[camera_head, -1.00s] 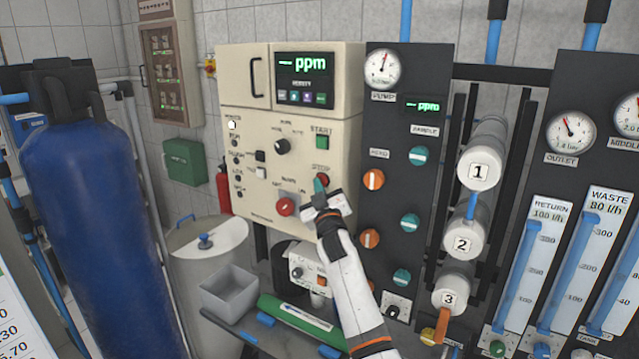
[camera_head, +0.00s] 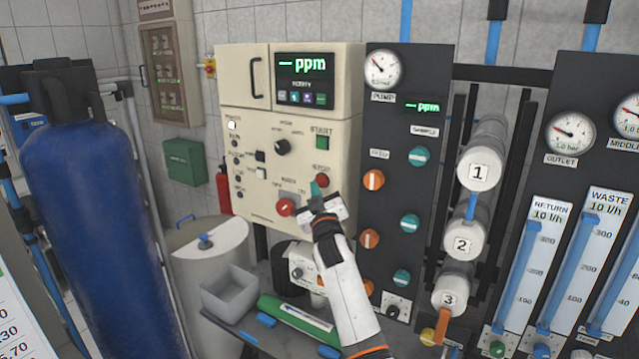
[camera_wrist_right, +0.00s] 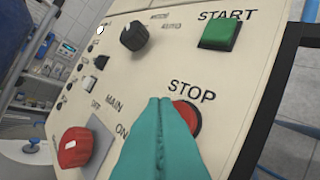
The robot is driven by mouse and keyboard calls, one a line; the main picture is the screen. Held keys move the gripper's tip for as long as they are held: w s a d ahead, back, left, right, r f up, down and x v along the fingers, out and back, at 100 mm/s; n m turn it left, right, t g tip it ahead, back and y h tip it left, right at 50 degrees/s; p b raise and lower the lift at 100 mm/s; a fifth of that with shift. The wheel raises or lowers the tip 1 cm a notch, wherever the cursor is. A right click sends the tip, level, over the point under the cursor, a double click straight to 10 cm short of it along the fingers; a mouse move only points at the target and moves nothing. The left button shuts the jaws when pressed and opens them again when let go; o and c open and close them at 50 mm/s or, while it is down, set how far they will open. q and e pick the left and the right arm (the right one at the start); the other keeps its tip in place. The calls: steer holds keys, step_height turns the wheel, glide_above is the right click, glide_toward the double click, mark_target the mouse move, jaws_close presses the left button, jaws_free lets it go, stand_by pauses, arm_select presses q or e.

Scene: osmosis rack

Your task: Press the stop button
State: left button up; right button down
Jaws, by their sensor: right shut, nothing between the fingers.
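The red round stop button (camera_head: 322,180) is on the beige control panel (camera_head: 240,160), below the green start button (camera_head: 322,142). In the right wrist view the stop button (camera_wrist_right: 188,117), labelled STOP, is partly hidden behind my teal fingertips. My right gripper (camera_head: 316,187) is shut and empty, with its fingertips just below and left of the stop button in the head view. It also shows in the right wrist view (camera_wrist_right: 160,102). I cannot tell whether the fingertips touch the panel. My left gripper is not in view.
A red main switch (camera_head: 286,206) sits left of my right gripper, and a black knob (camera_head: 282,147) is above it. A dark panel with gauges and orange and teal knobs (camera_head: 373,180) stands to the right. A grey bin (camera_head: 228,292) is below.

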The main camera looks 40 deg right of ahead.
steer(key=a, duration=0.1)
steer(key=s+a, duration=0.1)
steer(key=a, duration=0.1)
steer(key=s+a, duration=0.1)
steer(key=shift+a, duration=0.35)
stand_by(0.7)
